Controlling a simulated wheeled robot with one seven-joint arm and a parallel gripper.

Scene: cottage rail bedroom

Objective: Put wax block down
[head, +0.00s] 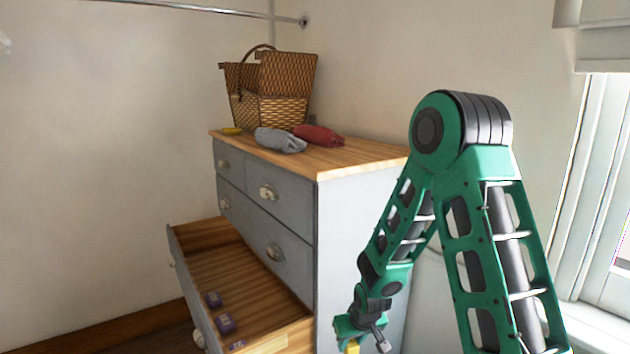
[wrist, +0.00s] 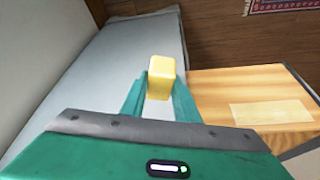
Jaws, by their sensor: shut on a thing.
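My gripper (head: 360,335) is shut on the yellow wax block (wrist: 160,77), which stands up between the two green fingers in the wrist view. In the head view, a bit of the wax block (head: 352,347) shows at the bottom edge, and the picture's edge cuts off the rest. My gripper shows in front of the pale side of the grey dresser (head: 360,225), to the right of its open drawer. In the wrist view the block appears apart from the wooden surface (wrist: 225,85) to its right.
The open lower drawer (head: 225,275) holds several small purple boxes (head: 225,325). On the dresser's wooden top (head: 345,160) are a wicker basket (head: 268,110), a grey cloth (head: 280,140), a red cloth (head: 318,135) and a small yellow item (head: 231,130). The top's front right part is clear.

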